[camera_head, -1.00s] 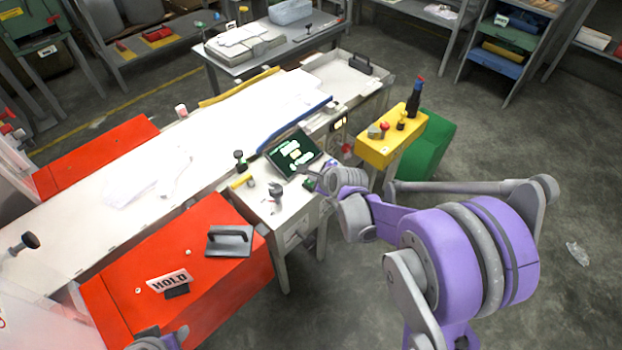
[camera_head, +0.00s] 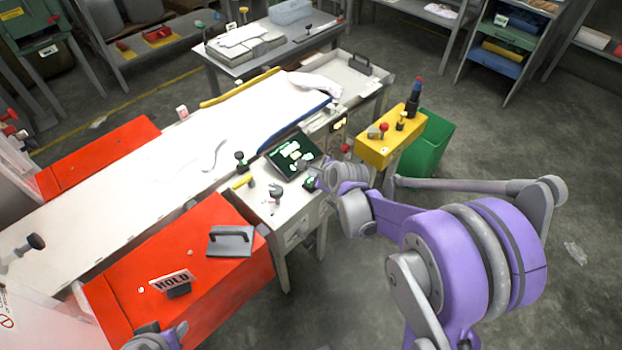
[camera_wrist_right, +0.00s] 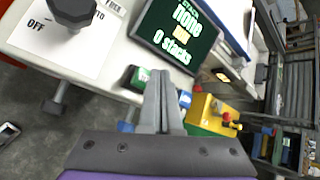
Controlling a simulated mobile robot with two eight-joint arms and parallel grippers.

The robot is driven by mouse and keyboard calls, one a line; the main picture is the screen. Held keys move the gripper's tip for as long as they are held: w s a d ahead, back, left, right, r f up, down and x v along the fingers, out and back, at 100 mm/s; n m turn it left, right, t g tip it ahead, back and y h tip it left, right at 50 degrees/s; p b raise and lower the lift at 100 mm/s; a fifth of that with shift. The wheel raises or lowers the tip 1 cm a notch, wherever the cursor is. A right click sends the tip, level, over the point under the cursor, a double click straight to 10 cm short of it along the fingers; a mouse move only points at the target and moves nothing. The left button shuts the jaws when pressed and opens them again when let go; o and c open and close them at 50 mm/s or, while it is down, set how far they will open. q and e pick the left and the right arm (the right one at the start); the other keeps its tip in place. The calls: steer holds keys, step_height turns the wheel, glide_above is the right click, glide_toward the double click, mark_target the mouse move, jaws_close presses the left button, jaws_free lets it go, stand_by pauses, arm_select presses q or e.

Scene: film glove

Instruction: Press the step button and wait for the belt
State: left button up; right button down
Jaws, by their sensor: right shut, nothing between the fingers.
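The control stand (camera_head: 290,212) stands beside the belt, with a dark screen (camera_head: 294,154) on top. In the right wrist view the screen (camera_wrist_right: 176,35) reads "none" and "0 stacks". A small green button box (camera_wrist_right: 139,77) lies at the stand's edge, beside my right fingertips; its label is unreadable. My right gripper (camera_head: 314,181) is shut and empty at that box; the wrist view shows its closed fingers (camera_wrist_right: 160,90). I cannot tell whether they touch the button. The white belt (camera_head: 110,200) carries a thin pale glove-like film (camera_head: 213,155). Part of my left arm shows at the bottom edge; its jaws are unclear.
A yellow box (camera_head: 385,150) with knobs and a green bin (camera_head: 430,145) stand right of the screen. Red housings (camera_head: 215,270) flank the belt. A white tray (camera_head: 345,78) lies at the belt's far end. Knobs stand on the control stand.

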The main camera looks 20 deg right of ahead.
steer(key=shift+r+p, duration=1.3)
steer(key=shift+r, duration=1)
steer(key=shift+f, duration=0.1)
steer(key=s+a+r+n+g, duration=0.1)
steer(key=s+a+n, duration=0.2)
steer(key=s+n, duration=0.5)
steer(key=s+a+r+n+g, duration=0.1)
steer(key=s+a+n, duration=0.2)
steer(key=s+n, duration=0.6)
steer(key=s+a+r+n+g, duration=0.1)
steer(key=s+a+n, duration=0.2)
steer(key=s+n, duration=0.6)
steer(key=shift+r+n+g+p, duration=0.25)
steer(key=shift+n+g+p, duration=0.05)
steer(key=shift+g+p, duration=0.1)
stand_by(0.7)
